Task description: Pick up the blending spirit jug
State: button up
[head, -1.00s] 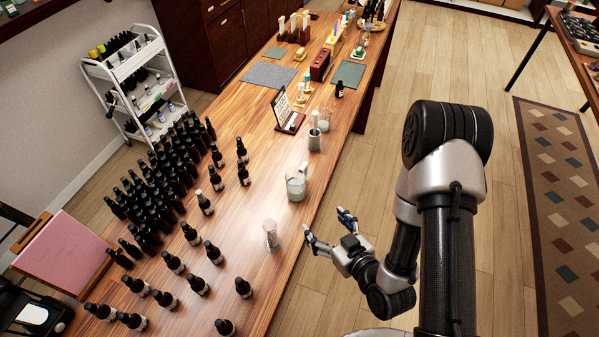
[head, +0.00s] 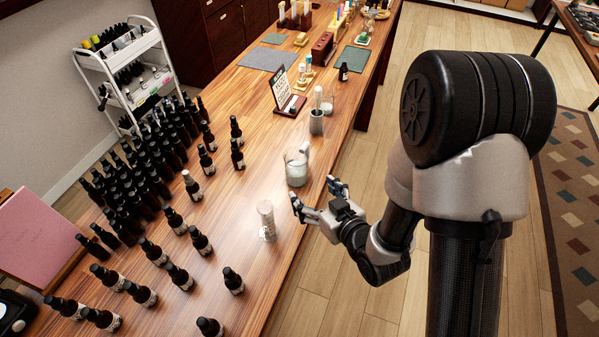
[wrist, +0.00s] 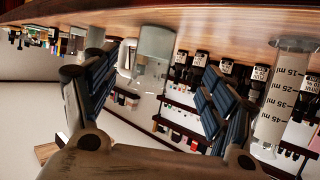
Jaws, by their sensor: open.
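The blending spirit jug is most likely the clear glass jug (head: 296,172) with pale liquid in its lower part. It stands upright near the right edge of the wooden table. My gripper (head: 316,194) is open and empty beside it, at the table's edge, with its fingers pointing toward the jug. In the wrist view, which is upside down, the jug (wrist: 154,48) shows between and beyond the open fingers (wrist: 155,78). No contact with the jug is visible.
A graduated glass cylinder (head: 266,221) stands close in front of the jug; it also shows in the wrist view (wrist: 283,95). A metal cup (head: 316,122) stands behind. Several dark bottles (head: 179,277) fill the table's left and front. Floor is clear right of the table.

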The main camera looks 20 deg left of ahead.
aim_at(302, 178)
jog(key=x, duration=0.4)
jog(key=shift+w+a+f, duration=0.1)
jog(key=shift+w+a, duration=0.05)
jog(key=shift+w+d+b+x, duration=0.15)
jog(key=shift+b+x, duration=0.25)
jog(key=shift+x, duration=0.95)
jog(key=shift+w+d+b+x, duration=0.15)
jog(key=shift+b+x, duration=0.2)
jog(key=shift+x, duration=1.05)
jog(key=shift+a, duration=0.1)
jog(key=shift+c, duration=0.4)
jog(key=c, duration=1.2)
